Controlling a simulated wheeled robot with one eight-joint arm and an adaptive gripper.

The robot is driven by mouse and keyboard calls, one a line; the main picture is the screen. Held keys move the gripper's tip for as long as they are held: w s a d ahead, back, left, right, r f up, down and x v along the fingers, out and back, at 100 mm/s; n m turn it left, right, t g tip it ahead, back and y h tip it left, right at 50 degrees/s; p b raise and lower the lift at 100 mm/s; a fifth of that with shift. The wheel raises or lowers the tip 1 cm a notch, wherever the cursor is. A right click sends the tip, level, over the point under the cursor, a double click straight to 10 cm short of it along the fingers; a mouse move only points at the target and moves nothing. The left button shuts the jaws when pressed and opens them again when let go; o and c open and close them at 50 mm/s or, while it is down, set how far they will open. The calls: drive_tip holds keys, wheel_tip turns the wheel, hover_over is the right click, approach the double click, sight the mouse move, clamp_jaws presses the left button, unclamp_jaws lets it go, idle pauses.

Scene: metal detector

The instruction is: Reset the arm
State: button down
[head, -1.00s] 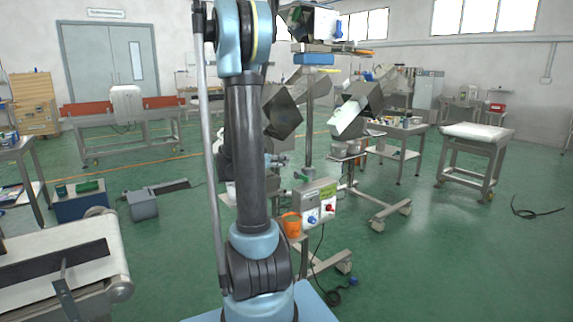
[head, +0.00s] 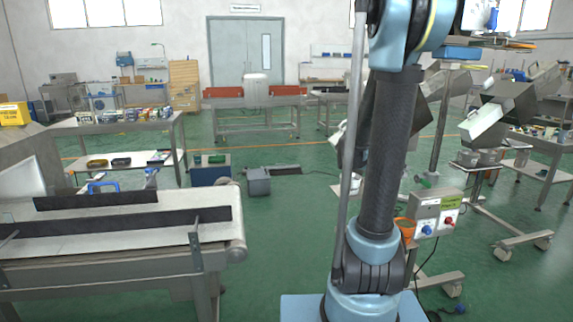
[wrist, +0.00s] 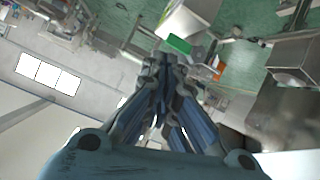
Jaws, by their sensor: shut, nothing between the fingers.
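My arm (head: 385,150) stands upright on its blue base at the right of the head view. Its upper end leaves the top of that view, so my gripper does not show clearly there. In the wrist view my gripper (wrist: 160,62) is in the middle, its blue-grey fingers shut together at the tips. I see nothing held between them. The room behind it appears tilted in the wrist view.
A conveyor (head: 110,235) with dark side rails is at the left. A table with trays (head: 120,125) stands behind it. Stands with a control box (head: 437,212) are close at the arm's right. Green floor (head: 275,235) lies open between conveyor and arm.

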drive_tip(key=s+a+f+n+y, duration=0.5)
drive_tip(key=s+a+n+y, duration=0.1)
drive_tip(key=s+a, duration=0.5)
drive_tip(key=s+a+f+n+y, duration=0.6)
drive_tip(key=s+a, duration=0.5)
drive_tip(key=a, duration=0.2)
drive_tip(key=shift+s+n, duration=0.3)
drive_tip(key=shift+s, duration=0.05)
drive_tip(key=shift+a, duration=0.1)
